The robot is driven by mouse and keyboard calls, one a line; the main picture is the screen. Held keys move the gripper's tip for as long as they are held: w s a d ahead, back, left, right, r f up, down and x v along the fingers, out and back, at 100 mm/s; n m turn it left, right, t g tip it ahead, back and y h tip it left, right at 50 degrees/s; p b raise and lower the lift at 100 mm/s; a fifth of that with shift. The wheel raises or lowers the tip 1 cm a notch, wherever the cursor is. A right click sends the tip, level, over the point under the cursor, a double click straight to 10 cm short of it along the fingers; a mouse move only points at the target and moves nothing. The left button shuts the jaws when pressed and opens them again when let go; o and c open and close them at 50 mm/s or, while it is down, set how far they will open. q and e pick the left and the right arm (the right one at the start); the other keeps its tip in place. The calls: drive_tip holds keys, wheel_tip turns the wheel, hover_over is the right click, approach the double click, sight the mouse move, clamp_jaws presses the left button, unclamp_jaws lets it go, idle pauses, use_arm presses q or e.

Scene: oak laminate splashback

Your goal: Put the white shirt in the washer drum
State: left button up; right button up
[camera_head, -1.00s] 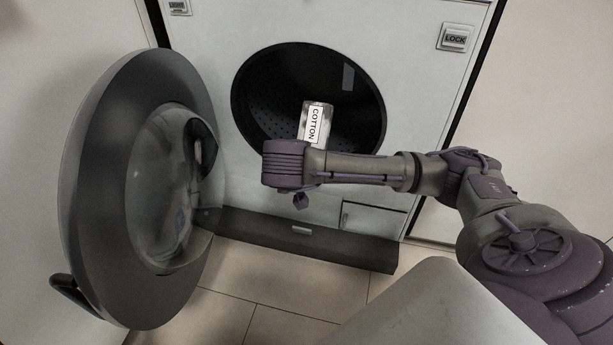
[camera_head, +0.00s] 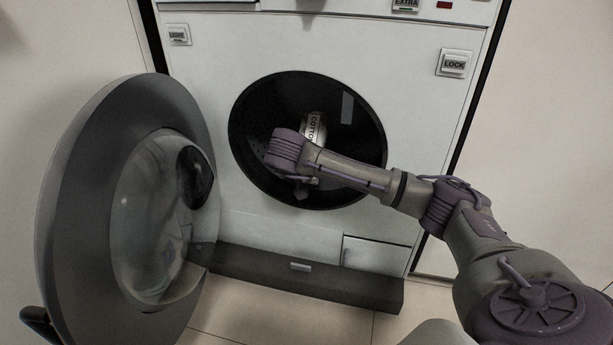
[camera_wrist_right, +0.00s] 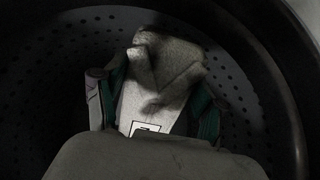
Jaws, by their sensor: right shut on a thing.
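The white shirt (camera_wrist_right: 165,70) is a pale folded bundle with a label, held between the fingers of my right gripper (camera_wrist_right: 152,92). In the head view the shirt (camera_head: 313,126) shows as a small pale piece marked COTTON in front of the dark drum interior. The perforated washer drum (camera_wrist_right: 60,60) surrounds the shirt and fingers in the wrist view. Its round opening (camera_head: 245,110) is dark in the head view. My right wrist hides the fingers and the shirt's lower part there.
The round washer door (camera_head: 75,215) with its clear bulging glass (camera_head: 150,235) stands open at the left. A LOCK button (camera_head: 453,63) is at the upper right of the white front. A dark plinth (camera_head: 330,283) runs along the bottom above the tiled floor.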

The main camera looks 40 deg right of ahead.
drive_tip(key=w+d, duration=0.2)
drive_tip(key=w, duration=0.1)
drive_tip(key=shift+w+f, duration=0.15)
drive_tip(key=shift+f, duration=0.95)
drive_tip(key=o, duration=1.3)
drive_tip(key=shift+o, duration=0.2)
drive_tip(key=shift+a+r, duration=0.1)
drive_tip(key=v, duration=1.2)
